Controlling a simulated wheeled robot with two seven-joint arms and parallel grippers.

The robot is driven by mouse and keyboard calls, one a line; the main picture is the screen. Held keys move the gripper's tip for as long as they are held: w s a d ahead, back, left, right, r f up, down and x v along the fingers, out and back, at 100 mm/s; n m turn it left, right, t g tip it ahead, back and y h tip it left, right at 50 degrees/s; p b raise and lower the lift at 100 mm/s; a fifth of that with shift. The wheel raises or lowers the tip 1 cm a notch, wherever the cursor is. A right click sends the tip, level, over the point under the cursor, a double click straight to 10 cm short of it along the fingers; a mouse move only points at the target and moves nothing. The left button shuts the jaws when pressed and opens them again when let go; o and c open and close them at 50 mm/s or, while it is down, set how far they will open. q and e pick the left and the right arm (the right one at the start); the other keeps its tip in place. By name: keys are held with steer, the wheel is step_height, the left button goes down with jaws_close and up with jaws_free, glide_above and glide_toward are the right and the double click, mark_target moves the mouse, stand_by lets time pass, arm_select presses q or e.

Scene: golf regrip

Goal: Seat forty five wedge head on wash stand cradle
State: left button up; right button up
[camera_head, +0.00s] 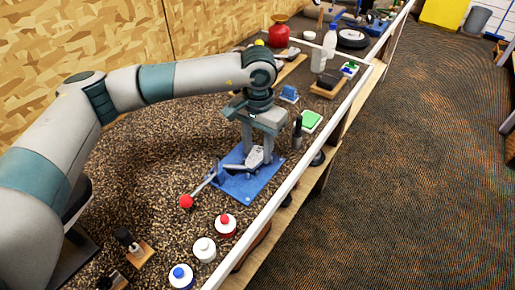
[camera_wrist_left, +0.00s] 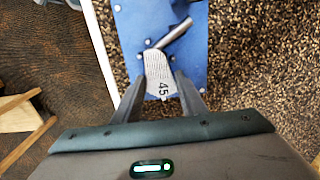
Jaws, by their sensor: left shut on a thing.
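The forty five wedge head (camera_head: 254,157) is a small grey metal head over a blue plate. In the left wrist view the wedge head (camera_wrist_left: 158,72) shows its grooved face and the number 45. My left gripper (camera_head: 258,148), also in the left wrist view (camera_wrist_left: 160,80), points down and is shut on it. A short grey hosel slants up and right from the head there. The blue plate (camera_head: 231,187) has bolts at its edges and lies on the bench; it may be the wash stand base. I cannot tell a cradle apart, or whether the head touches the plate. My right gripper is not in view.
A lever with a red knob (camera_head: 187,201) sticks out left of the plate. Capped jars, one white (camera_head: 204,249), stand nearer. A green-topped block (camera_head: 311,121) and a dark upright thing (camera_head: 297,134) are to the right. A white edge strip (camera_head: 301,148) bounds the bench.

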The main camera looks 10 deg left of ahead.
arm_select(q)
steer(key=shift+b, duration=0.35)
stand_by(0.6)
steer(key=o, duration=1.2)
steer(key=shift+c, duration=0.2)
steer(key=shift+f, duration=0.1)
steer(key=shift+r, duration=0.2)
steer(key=shift+r+p, duration=0.3)
steer(key=shift+r, duration=3.05)
steer(key=shift+s+f, duration=0.1)
